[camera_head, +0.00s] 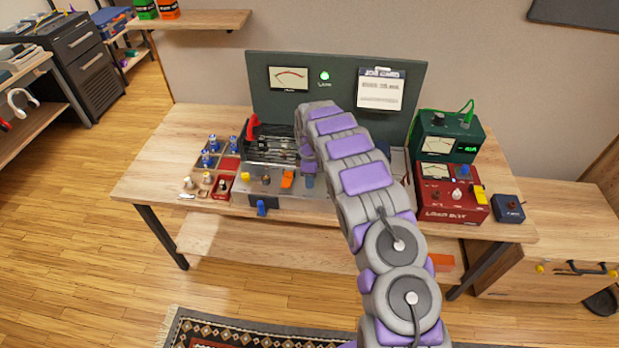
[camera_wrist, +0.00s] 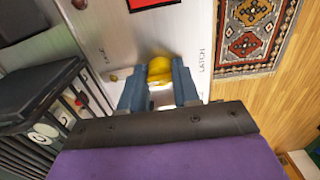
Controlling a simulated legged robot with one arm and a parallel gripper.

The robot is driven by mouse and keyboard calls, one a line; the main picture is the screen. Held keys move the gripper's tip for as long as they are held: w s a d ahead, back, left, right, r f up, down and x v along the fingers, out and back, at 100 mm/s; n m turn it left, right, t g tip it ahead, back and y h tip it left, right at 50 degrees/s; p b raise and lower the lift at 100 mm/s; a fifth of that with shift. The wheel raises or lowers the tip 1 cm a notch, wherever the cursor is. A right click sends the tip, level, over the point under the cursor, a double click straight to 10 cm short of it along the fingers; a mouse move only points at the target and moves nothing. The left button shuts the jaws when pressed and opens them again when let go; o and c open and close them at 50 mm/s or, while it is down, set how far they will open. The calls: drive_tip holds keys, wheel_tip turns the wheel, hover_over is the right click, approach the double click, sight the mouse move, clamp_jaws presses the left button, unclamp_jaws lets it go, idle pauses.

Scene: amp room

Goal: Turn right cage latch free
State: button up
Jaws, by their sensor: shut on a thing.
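The right cage latch is a yellow knob (camera_wrist: 160,70) on a pale metal panel (camera_wrist: 118,28), beside the printed word LATCH in the wrist view. My gripper (camera_wrist: 160,93) is shut on it, with one blue-grey finger on each side. The black-barred cage (camera_head: 272,146) stands on the bench behind the panel. Its bars also show at the lower left of the wrist view (camera_wrist: 55,135).
A red-handled lever (camera_head: 252,129) stands at the cage's left. A compartmented tray (camera_head: 228,165) is left. A red load box (camera_head: 450,193) and green meter (camera_head: 447,136) are right.

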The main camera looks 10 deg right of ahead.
drive_tip(key=shift+w+a+r, duration=0.1)
drive_tip(key=shift+a+r, duration=0.05)
drive_tip(key=shift+c, duration=0.3)
drive_tip(key=m+p, duration=0.2)
drive_tip(key=shift+a+r+m, duration=0.1)
drive_tip(key=shift+r+m, duration=0.05)
drive_tip(key=shift+m, duration=0.25)
drive_tip(key=m+p, duration=0.3)
drive_tip(key=m, duration=0.3)
drive_tip(key=shift+w+p, duration=0.1)
drive_tip(key=shift+p, duration=0.25)
drive_tip(key=m+p, duration=0.1)
drive_tip(key=m, duration=0.4)
drive_tip(key=m+p, duration=0.1)
drive_tip(key=m, duration=0.3)
drive_tip(key=shift+p, duration=0.35)
drive_tip(key=o, duration=1)
drive_tip(key=shift+f, duration=0.25)
